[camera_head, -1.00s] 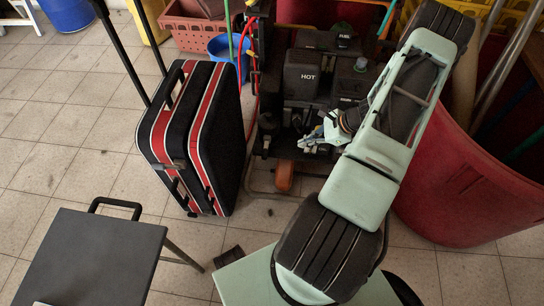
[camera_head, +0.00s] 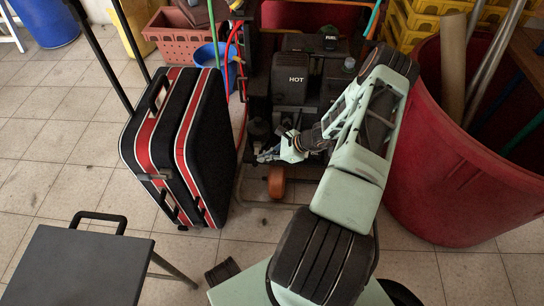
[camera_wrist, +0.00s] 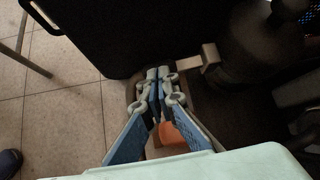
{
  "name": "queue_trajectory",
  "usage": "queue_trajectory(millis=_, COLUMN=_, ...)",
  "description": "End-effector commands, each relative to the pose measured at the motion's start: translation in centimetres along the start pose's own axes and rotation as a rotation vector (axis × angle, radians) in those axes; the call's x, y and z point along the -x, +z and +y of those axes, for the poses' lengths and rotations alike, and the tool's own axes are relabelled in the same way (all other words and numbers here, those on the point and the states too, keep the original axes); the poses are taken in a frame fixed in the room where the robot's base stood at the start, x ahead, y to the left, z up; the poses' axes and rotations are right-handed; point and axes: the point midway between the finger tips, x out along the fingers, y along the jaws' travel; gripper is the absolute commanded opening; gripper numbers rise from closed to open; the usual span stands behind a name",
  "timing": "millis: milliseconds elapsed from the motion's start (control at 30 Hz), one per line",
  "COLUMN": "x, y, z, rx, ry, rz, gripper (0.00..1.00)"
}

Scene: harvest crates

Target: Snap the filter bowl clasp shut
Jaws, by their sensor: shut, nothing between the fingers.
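My gripper (camera_head: 262,157) is at the lower left front of a dark machine (camera_head: 296,84) in the head view. In the wrist view my gripper (camera_wrist: 158,76) has its blue-padded fingers together with nothing between them. A dark rounded body (camera_wrist: 250,52), perhaps the filter bowl, is to the right of the fingertips. A pale metal tab (camera_wrist: 211,56), perhaps the clasp, sticks out from its left side toward the fingertips, with a small gap between. I cannot tell whether the clasp is open or closed. In the head view the clasp is too small to make out.
A black suitcase with red bands (camera_head: 182,150) stands just left of my gripper. A red bin (camera_head: 450,165) stands at the right. A dark folding stool (camera_head: 80,265) is at the front left. An orange wheel or foot (camera_head: 277,181) is below my gripper.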

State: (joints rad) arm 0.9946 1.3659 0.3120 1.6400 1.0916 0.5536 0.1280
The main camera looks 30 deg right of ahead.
Motion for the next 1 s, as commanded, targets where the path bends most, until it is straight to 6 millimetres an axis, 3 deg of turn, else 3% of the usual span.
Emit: queue_trajectory(millis=1000, x=-0.86, y=-0.49, z=0.61, rx=-0.001, ry=0.001, rz=0.000, gripper=0.00)
